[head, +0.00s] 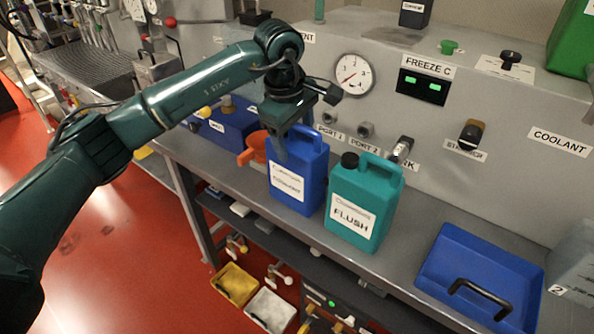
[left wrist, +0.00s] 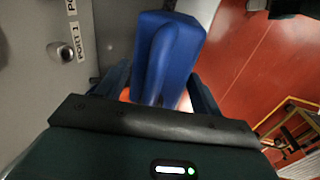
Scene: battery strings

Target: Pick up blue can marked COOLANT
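The blue can (head: 297,175) stands upright on the grey bench, left of a teal can (head: 362,202) marked FLUSH. Its white label is too blurred to read surely. My left gripper (head: 283,148) points down at the top of the blue can, at the left of its handle, hiding that part. In the left wrist view the blue can (left wrist: 168,55) lies between and beyond the two spread fingers of my left gripper (left wrist: 160,90). I cannot tell whether the fingers touch it. My right gripper is in neither view.
An orange funnel (head: 251,150) sits just left of the blue can. A blue tray (head: 470,245) with a black handle lies at the right of the bench. The panel with a gauge (head: 354,74) and port fittings rises behind the cans.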

